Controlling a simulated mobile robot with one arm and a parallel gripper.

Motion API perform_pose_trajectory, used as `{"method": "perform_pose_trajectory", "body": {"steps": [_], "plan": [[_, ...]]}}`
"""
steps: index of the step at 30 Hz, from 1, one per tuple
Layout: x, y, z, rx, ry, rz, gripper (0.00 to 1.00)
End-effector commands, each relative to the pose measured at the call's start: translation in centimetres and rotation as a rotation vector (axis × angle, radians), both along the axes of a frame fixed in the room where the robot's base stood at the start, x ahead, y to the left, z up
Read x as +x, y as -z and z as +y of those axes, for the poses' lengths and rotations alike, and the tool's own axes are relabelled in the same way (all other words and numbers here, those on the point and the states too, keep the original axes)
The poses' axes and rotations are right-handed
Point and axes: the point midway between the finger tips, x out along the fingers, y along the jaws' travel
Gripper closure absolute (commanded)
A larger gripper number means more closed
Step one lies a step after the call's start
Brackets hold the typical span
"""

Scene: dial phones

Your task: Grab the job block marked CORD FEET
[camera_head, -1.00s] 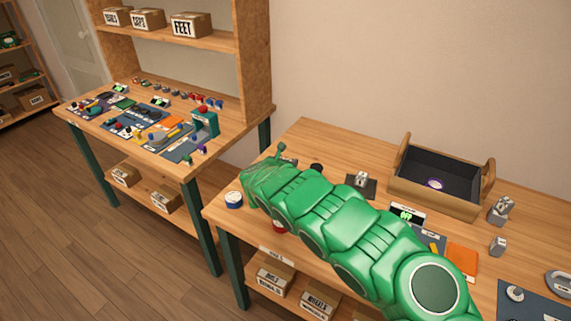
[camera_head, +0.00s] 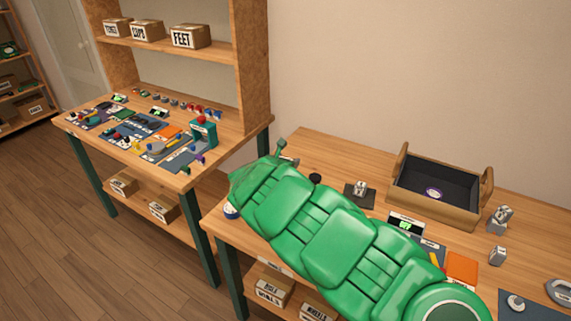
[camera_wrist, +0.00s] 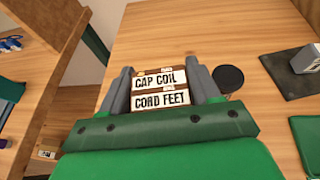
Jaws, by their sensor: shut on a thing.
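In the wrist view, my gripper (camera_wrist: 160,80) has its two grey fingers on either side of wooden blocks with white labels. The label reading CORD FEET (camera_wrist: 161,100) lies nearer my green palm. The label reading CAP COIL (camera_wrist: 160,79) lies just beyond it, and both sit between the fingers. The gripper is shut on the CORD FEET block. I cannot tell whether the CAP COIL block is also gripped or only touching. In the head view my arm hides the blocks and most of the gripper.
A dark round piece (camera_wrist: 228,78) lies close to the right finger. A dark mat (camera_head: 360,195) with a grey metal part stands beyond it. A wooden tray (camera_head: 440,205) with a dark inside is at the back. The bench's far left surface is bare.

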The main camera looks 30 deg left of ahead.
Motion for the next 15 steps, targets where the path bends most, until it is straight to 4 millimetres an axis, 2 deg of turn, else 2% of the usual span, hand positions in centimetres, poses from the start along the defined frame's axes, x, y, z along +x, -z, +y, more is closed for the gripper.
{"method": "perform_pose_trajectory", "body": {"steps": [15], "plan": [[-4.0, -2.7, -3.3, -0.001, -0.002, -0.002, 0.70]]}}
